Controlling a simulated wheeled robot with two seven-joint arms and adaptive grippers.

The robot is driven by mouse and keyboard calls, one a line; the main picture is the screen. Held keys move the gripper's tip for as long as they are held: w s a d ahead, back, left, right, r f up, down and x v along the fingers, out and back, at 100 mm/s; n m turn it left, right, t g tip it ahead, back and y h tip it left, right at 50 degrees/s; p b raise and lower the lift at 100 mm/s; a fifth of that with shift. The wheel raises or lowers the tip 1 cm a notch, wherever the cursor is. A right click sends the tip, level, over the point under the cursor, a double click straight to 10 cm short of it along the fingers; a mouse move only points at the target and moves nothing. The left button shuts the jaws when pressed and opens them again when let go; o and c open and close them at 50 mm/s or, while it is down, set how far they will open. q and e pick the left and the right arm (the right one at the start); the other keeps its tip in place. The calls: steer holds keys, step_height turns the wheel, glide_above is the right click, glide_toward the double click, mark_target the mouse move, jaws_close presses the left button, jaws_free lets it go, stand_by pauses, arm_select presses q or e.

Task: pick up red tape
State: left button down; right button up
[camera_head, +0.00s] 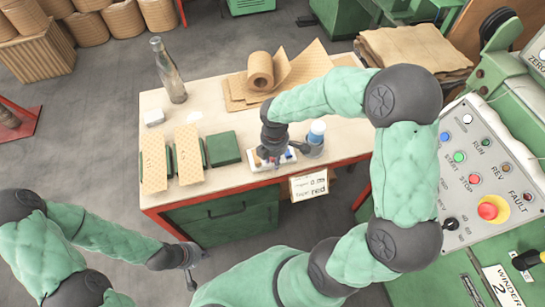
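A small white tray (289,157) with small coloured pieces sits near the front right of the table. My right gripper (274,155) points down at the tray's left part and covers some of what is in it. The red tape cannot be made out clearly, and whether the fingers are on anything is hidden. My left gripper (191,277) hangs low in front of the table, away from the tray. Its fingers are too small to read. A paper label (309,186) on the table's front edge reads "Tape: red".
A blue-capped container (316,134) stands just right of the tray. A control panel (487,170) stands at the right.

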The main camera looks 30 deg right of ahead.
jaws_close()
steer(key=shift+r, duration=0.15)
